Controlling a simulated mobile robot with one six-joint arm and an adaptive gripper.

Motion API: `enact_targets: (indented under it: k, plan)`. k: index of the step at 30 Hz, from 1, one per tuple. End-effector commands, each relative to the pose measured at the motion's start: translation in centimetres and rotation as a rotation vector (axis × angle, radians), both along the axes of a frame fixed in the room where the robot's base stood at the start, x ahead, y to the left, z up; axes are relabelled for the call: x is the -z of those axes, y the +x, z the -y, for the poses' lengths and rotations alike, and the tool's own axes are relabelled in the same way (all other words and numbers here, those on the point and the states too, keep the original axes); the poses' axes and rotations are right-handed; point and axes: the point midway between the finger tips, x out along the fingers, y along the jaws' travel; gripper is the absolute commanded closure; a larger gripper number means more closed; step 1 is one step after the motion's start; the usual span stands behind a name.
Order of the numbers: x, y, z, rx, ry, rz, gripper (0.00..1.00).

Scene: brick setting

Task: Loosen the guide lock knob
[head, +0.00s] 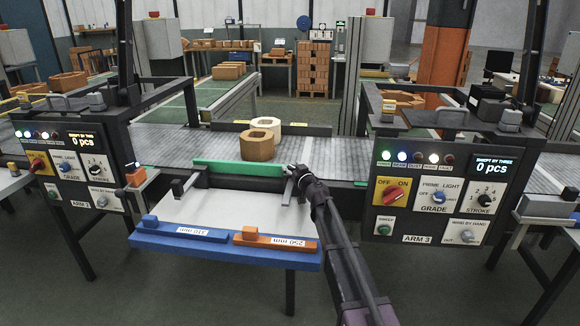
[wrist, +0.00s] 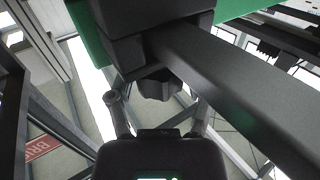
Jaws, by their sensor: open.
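The green guide (head: 238,169) lies across the front of the conveyor in the head view, and a green edge of it shows in the wrist view (wrist: 88,32). In the wrist view a dark lock knob (wrist: 158,84) sits against a black block (wrist: 135,50) beside a long grey bar (wrist: 235,85). My gripper (wrist: 158,103) is open, with one finger to each side of the knob and slightly short of it; I cannot tell whether either touches. In the head view my gripper (head: 297,172) is at the right end of the guide, and the knob cannot be made out.
A white table (head: 225,211) with a blue front edge carries a blue block (head: 179,231) and an orange block (head: 275,242). A tan brick (head: 257,146) and a pale brick (head: 266,124) stand on the conveyor (head: 180,146). Control panels stand left (head: 72,165) and right (head: 432,193).

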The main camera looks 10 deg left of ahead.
Motion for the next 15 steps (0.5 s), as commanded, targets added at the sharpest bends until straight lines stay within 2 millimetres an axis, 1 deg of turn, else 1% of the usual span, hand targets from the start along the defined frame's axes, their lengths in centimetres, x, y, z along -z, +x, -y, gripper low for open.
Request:
enact_targets:
  k: [1,6,15]
  plan:
    - [0.0,0.59,-0.32,0.0,0.0,0.0,0.33]
    - [0.0,1.19,-0.74,-0.001,0.0,0.0,0.33]
    - [0.0,1.21,-0.85,-0.001,0.0,0.0,0.33]
